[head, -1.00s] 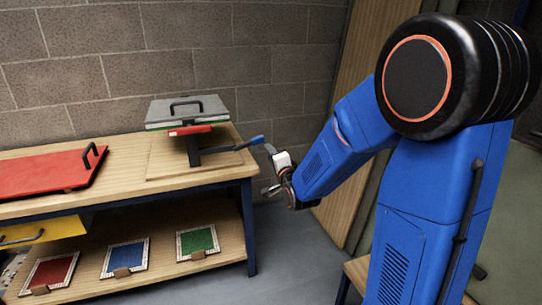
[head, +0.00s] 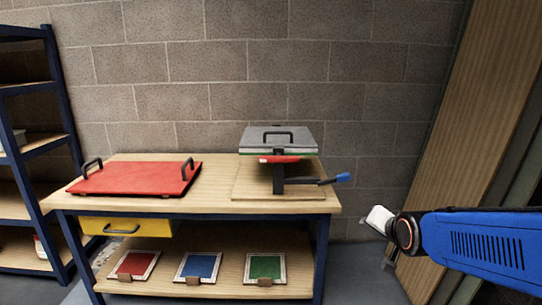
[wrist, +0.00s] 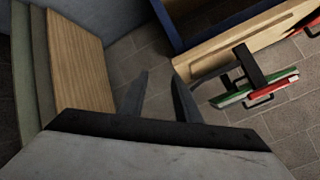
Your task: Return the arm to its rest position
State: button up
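My arm (head: 480,245) reaches in from the right edge of the head view, roughly level. My gripper (head: 379,222) is at its left end, right of the workbench and apart from it. In the wrist view my gripper (wrist: 160,85) shows two dark fingers with a gap between them; it is open and empty. Nothing touches the fingers.
A workbench (head: 210,206) holds a red tray (head: 135,178) with handles and a press (head: 278,140) with a blue-tipped lever (head: 342,177). Red, blue and green panels lie on its lower shelf. A shelf rack stands left. Wooden boards (head: 440,130) lean right.

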jog(key=s+f+n+g, duration=0.2)
jog(key=s+n+g, duration=0.4)
jog(key=s, duration=1.9)
jog(key=shift+s+f+n, duration=0.25)
jog(key=shift+s+n, duration=0.15)
jog(key=shift+n, duration=0.3)
jog(key=shift+w+a+r, duration=0.1)
jog(key=shift+a, duration=0.05)
